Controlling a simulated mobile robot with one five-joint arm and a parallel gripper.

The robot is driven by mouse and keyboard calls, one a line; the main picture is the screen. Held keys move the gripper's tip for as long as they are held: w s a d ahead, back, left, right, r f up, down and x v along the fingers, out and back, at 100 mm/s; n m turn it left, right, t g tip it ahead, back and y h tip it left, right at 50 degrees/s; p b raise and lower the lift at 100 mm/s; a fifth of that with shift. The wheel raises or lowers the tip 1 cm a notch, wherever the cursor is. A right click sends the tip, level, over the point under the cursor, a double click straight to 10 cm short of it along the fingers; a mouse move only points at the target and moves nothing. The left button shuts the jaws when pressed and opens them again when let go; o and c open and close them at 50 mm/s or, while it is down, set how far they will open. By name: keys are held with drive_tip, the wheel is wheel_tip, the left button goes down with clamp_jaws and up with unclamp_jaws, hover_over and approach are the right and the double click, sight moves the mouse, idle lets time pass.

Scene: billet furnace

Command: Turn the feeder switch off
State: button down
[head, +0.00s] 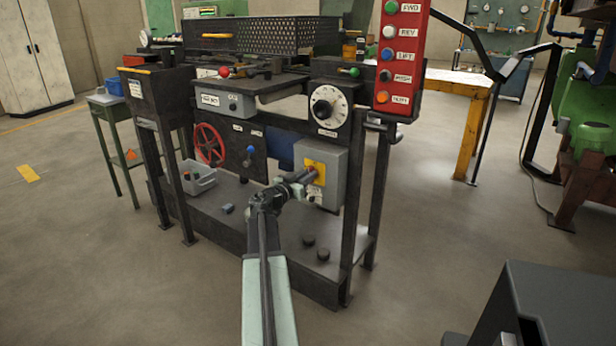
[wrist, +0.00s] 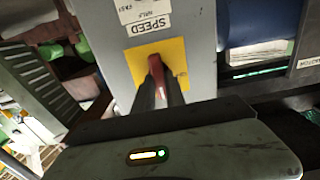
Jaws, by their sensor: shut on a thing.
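A grey switch box (head: 330,165) is mounted low on the front of the machine, under the white dial. A yellow plate (wrist: 133,62) on its face carries a red handle (wrist: 157,66). A white label (wrist: 146,20) on the box seems to read SPEED; no feeder name is legible there. My gripper (head: 306,176) is at the yellow plate (head: 318,168) in the head view. In the wrist view its two dark fingers (wrist: 160,92) are shut on the red handle, which stands roughly upright between them. The handle's lower part is hidden by the fingers.
A red button panel (head: 401,55) hangs above right of the box. The white dial (head: 327,106) is just above it. A red handwheel (head: 209,144) and a grey bin (head: 198,178) are to the left. Black posts frame the machine; open floor lies in front.

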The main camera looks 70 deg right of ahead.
drive_tip(key=n, duration=1.7)
drive_tip(key=shift+w+f+n+b, duration=0.3)
drive_tip(key=shift+w+f+b, duration=0.05)
drive_tip(key=shift+w, duration=0.05)
idle(0.3)
drive_tip(key=c, duration=1.4)
unclamp_jaws()
